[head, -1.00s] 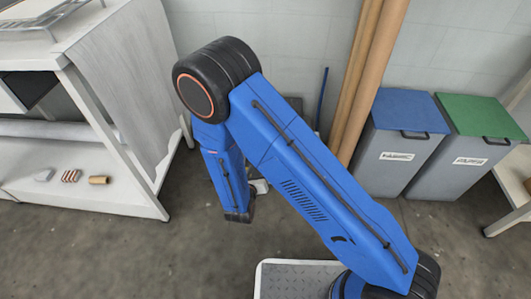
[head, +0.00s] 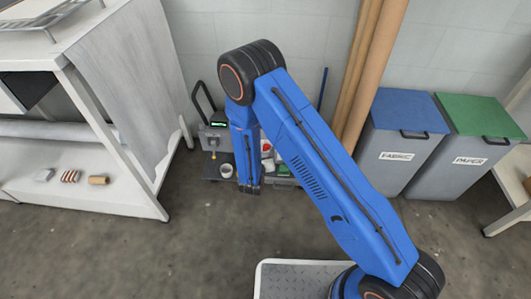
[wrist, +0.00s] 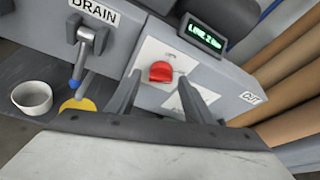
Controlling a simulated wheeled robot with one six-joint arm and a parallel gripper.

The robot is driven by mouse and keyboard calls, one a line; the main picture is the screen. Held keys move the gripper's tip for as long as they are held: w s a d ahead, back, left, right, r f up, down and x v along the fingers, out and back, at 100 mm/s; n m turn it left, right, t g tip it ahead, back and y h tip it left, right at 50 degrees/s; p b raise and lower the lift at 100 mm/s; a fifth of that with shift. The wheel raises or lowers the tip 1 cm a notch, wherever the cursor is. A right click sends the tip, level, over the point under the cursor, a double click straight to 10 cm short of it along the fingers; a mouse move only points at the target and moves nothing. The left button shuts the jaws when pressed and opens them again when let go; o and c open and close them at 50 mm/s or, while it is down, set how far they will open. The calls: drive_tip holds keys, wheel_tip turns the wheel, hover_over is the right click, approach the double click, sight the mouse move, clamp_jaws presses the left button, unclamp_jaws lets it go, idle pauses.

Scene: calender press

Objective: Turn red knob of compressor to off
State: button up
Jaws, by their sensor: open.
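The red knob (wrist: 160,71) sits on a white plate on the grey compressor (wrist: 225,80), in the middle of the wrist view. My gripper (wrist: 159,82) is open, with one finger to the left of the knob and one to the right. No contact between fingers and knob is visible. A label (wrist: 186,103) below the knob is partly covered by the right finger. In the head view the compressor (head: 212,133) stands by the back wall, partly behind my arm. The knob cannot be made out there.
A drain lever (wrist: 84,45) with a blue tip is left of the knob, above a yellow disc (wrist: 80,105). A white cup (wrist: 33,97) stands farther left. A lit display (wrist: 203,36) is above right. Brown rolls (wrist: 290,70) and bins (head: 400,150) are on the right.

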drive_tip(key=shift+w, duration=0.2)
drive_tip(key=c, duration=1)
drive_tip(key=shift+c, duration=0.2)
